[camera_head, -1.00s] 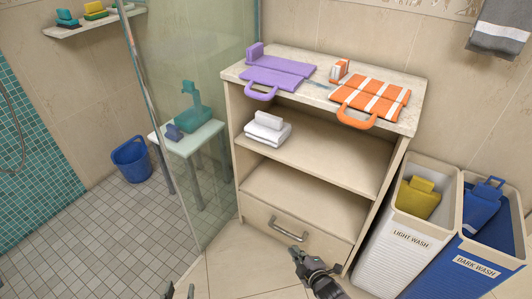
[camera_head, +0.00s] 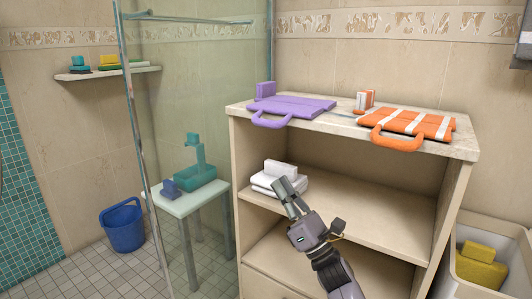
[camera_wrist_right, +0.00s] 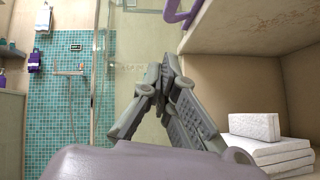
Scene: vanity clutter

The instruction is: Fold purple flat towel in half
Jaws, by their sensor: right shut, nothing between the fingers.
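The purple flat towel (camera_head: 297,106) lies flat on the left part of the cabinet top, with a purple handle loop (camera_head: 271,121) hanging over the front edge. A small purple block (camera_head: 265,89) stands at its back left. In the right wrist view a bit of the purple loop (camera_wrist_right: 178,14) shows at the top. My right gripper (camera_head: 290,186) is in front of the cabinet, below the towel and apart from it, near the white towels on the shelf. Its fingers (camera_wrist_right: 167,75) are shut and empty. My left gripper is out of view.
An orange-and-white striped towel (camera_head: 408,124) with an orange loop lies on the right of the cabinet top (camera_head: 340,121). A small orange-and-white box (camera_head: 365,99) stands between the towels. White folded towels (camera_head: 266,183) sit on the shelf. A glass shower panel (camera_head: 205,75) stands left; a laundry bin (camera_head: 462,288) stands right.

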